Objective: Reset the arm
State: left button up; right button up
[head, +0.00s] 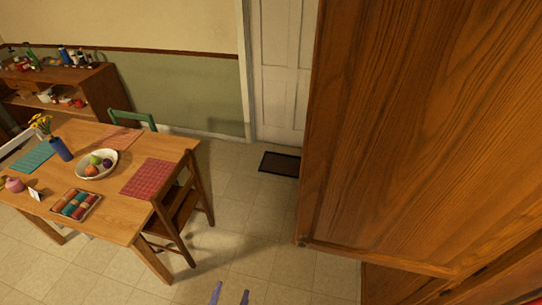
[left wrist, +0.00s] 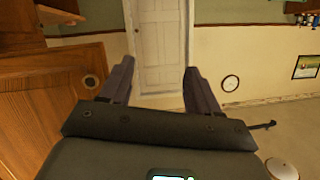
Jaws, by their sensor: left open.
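My left gripper (head: 230,293) shows only as two purple-grey fingertips at the bottom edge of the head view. They stand apart, with only floor visible between them. In the left wrist view, the two dark fingers of my left gripper (left wrist: 157,70) are spread wide and hold nothing. A white door (left wrist: 162,45) shows beyond the gap. My right gripper is in neither view.
A large wooden cabinet (head: 420,120) fills the right of the head view. A dining table (head: 115,220) with a fruit bowl (head: 96,176) and a chair (head: 178,208) stand left. Tiled floor (head: 240,225) lies open between. A dark mat (head: 280,163) lies by the door.

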pick_arm(q)
jog(key=s+a+f+n+g+y, duration=0.1)
jog(key=s+a+f+g, duration=0.3)
jog(key=s+a+g, duration=0.6)
jog(key=shift+s+a+f+n+g+y+p, duration=0.15)
jog(key=shift+s+a+n+g+y+p, duration=0.2)
jog(key=shift+s+a+n, duration=0.65)
jog(key=shift+s, duration=0.25)
